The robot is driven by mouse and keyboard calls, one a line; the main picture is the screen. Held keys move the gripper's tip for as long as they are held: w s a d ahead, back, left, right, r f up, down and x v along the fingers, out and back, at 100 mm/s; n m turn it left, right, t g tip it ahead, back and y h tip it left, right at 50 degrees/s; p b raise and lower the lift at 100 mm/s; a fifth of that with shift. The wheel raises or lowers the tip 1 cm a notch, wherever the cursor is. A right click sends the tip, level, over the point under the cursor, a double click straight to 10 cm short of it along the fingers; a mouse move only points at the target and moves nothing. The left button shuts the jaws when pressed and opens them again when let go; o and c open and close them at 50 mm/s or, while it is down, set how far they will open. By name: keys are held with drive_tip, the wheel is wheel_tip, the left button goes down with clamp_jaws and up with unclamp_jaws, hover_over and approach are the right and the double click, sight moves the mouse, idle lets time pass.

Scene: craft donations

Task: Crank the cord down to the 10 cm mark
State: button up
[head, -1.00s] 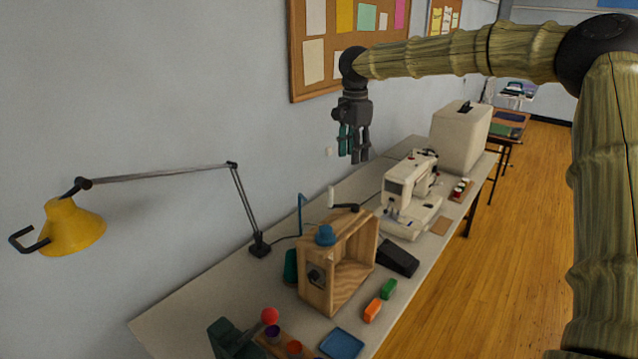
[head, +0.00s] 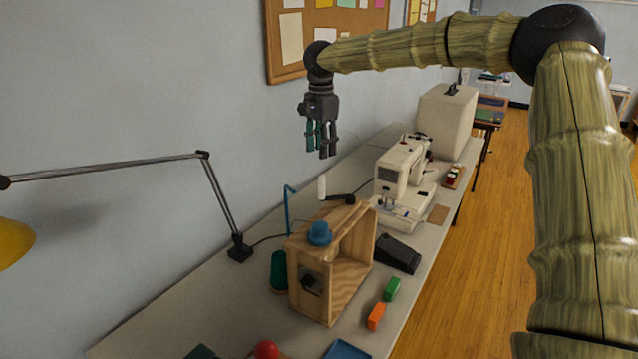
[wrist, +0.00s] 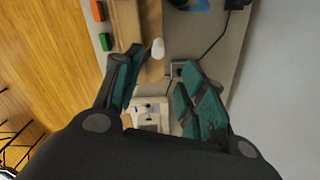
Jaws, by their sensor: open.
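A wooden box frame (head: 305,310) with an open side stands on the long table. A black crank arm (head: 340,198) with an upright white handle (head: 322,187) sits on its top rear. A blue knob (head: 319,233) is on its top and a dark square knob (head: 312,281) on its front. I cannot make out a cord or a 10 cm mark. My gripper (head: 322,150) hangs open and empty, pointing down, above the crank and apart from it. In the wrist view, the white handle (wrist: 157,48) shows between the open fingers (wrist: 156,65).
A sewing machine (head: 397,180) and its pale case (head: 447,120) stand behind. A black pedal (head: 398,254), green block (head: 392,289) and orange block (head: 376,317) lie right of the box. A lamp arm (head: 110,168) reaches over the left. A green spool (head: 279,270) stands beside the box.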

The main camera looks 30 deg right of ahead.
drive_tip(key=shift+s+f, duration=0.15)
drive_tip(key=p, duration=0.3)
hover_over(322, 197)
drive_tip(key=w, duration=0.1)
drive_tip(key=f, duration=1)
drive_tip(key=shift+d, duration=0.2)
clamp_jaws()
